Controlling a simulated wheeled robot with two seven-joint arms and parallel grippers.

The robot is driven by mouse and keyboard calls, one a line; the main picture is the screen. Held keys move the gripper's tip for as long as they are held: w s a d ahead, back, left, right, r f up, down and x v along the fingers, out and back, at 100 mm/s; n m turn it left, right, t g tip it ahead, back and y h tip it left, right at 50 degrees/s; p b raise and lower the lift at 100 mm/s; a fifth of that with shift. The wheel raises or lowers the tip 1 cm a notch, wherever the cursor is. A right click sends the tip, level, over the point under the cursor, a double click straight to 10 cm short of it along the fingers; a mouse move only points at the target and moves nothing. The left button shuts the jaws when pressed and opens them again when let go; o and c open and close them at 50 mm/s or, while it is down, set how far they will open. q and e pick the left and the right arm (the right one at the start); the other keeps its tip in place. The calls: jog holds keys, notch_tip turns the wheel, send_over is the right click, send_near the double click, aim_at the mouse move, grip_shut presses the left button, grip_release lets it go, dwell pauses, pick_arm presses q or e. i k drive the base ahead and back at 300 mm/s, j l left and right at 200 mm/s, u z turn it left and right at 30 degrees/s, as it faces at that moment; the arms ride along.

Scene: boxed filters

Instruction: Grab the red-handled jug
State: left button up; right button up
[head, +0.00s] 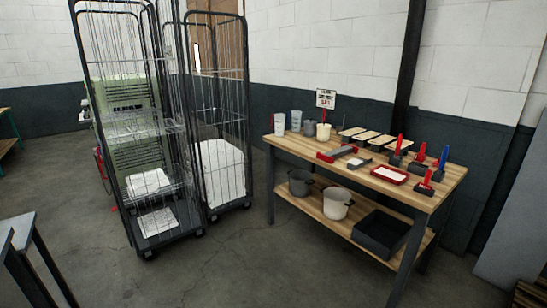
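A worktable (440,188) with a wooden top stands at the right. Toward its right end are small dark items with red upright handles, one at the back (399,145), one beside it (422,152) and one near the front right corner (426,184). They are too small for me to tell which, if any, is a jug. A cream pot (323,133) near the back left has a bit of red at its top. Neither of my grippers is in view.
A blue-handled item (443,158), red-rimmed tray (390,174) and several pale trays share the tabletop. Its lower shelf holds a grey pot (300,183), cream pot (337,203) and dark bin (381,233). Wire cage trolleys (150,249) stand left. Floor (250,265) in front is clear.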

aim_at(279, 118)
jog(key=i+j+u, duration=0.15)
jog(key=i, duration=1.1)
jog(key=i+l+u, duration=0.1)
jog(key=i, duration=1.15)
jog(key=i+l+u, duration=0.15)
jog(key=i, duration=1.15)
